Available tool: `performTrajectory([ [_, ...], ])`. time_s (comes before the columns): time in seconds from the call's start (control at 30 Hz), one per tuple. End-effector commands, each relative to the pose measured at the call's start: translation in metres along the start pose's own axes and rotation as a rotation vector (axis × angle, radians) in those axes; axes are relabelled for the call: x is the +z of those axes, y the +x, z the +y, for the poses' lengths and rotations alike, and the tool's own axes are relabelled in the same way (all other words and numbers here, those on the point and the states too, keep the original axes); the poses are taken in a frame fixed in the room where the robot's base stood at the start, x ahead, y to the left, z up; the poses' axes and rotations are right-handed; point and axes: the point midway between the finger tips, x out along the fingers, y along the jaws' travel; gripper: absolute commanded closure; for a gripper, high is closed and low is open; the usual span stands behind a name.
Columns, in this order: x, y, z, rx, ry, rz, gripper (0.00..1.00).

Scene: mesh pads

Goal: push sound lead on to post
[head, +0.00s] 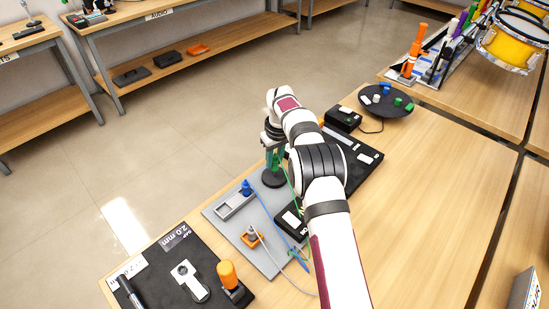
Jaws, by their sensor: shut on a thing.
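The green lead runs down toward the grey board (262,263).
The grey board carries a blue plug (246,187) in a slotted block and an orange plug (251,237). A black box (293,221) stands nearby. A black mat (190,262) with an orange knob lies lower left. A dark dish (386,101) holds small blocks. The right tabletop is clear.

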Motion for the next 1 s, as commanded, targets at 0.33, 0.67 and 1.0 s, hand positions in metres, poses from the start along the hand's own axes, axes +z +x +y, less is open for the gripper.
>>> performTrajectory([
  [0.33, 0.002, 0.01, 0.0, 0.0, 0.0, 0.0, 1.0],
  [0.67, 0.003, 0.02, 0.0, 0.0, 0.001, 0.0, 1.0],
  [1.0, 0.004, 0.029, 0.0, 0.0, 0.0, 0.0, 0.67],
])
